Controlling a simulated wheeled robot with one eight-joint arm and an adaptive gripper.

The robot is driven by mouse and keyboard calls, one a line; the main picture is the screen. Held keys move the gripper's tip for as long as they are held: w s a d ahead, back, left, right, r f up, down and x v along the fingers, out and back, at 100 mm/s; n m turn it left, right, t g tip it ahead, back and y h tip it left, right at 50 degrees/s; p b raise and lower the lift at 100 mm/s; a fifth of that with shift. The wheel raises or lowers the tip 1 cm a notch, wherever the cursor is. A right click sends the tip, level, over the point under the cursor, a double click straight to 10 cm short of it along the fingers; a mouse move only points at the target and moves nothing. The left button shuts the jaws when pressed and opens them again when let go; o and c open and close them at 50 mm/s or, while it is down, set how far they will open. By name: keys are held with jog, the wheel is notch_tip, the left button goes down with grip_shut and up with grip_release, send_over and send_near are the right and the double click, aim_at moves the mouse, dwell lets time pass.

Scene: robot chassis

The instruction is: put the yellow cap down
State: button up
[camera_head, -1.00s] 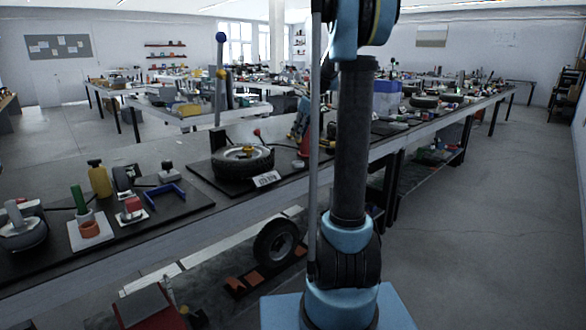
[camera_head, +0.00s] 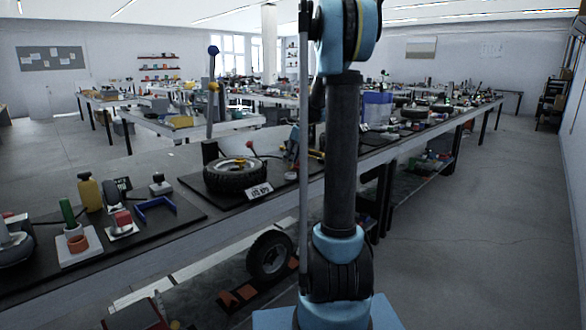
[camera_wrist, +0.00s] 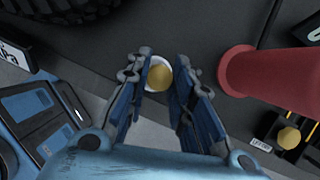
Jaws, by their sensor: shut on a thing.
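The yellow cap (camera_wrist: 160,76) shows as a round, dull-yellow top with a white rim in the wrist view. It sits between the two blue fingers of my gripper (camera_wrist: 164,72), which are shut on it. The fingers hide its sides. I cannot tell whether it touches the dark surface below. In the head view my own arm hides most of the area around the gripper, and I cannot make out the cap there.
A red cylindrical part (camera_wrist: 275,74) lies close on the right in the wrist view. A second yellow round piece (camera_wrist: 289,138) is by a small label. A black tyre (camera_head: 236,177) lies on the bench mat. The aisle floor (camera_head: 470,240) is clear.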

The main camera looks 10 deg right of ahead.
aim_at(291, 168)
jog(key=shift+f, duration=1.75)
jog(key=shift+f, duration=0.25)
jog(key=shift+s+f, duration=0.25)
jog(key=o, duration=0.7)
jog(key=shift+s, duration=0.1)
jog(key=shift+w+f, duration=0.35)
jog(key=shift+w, duration=0.05)
jog(key=shift+s+d+r, duration=0.1)
jog(key=shift+r, duration=0.1)
jog(key=shift+r, duration=0.1)
jog(key=shift+r, duration=0.2)
jog(key=v, duration=1.2)
jog(key=shift+r, duration=0.35)
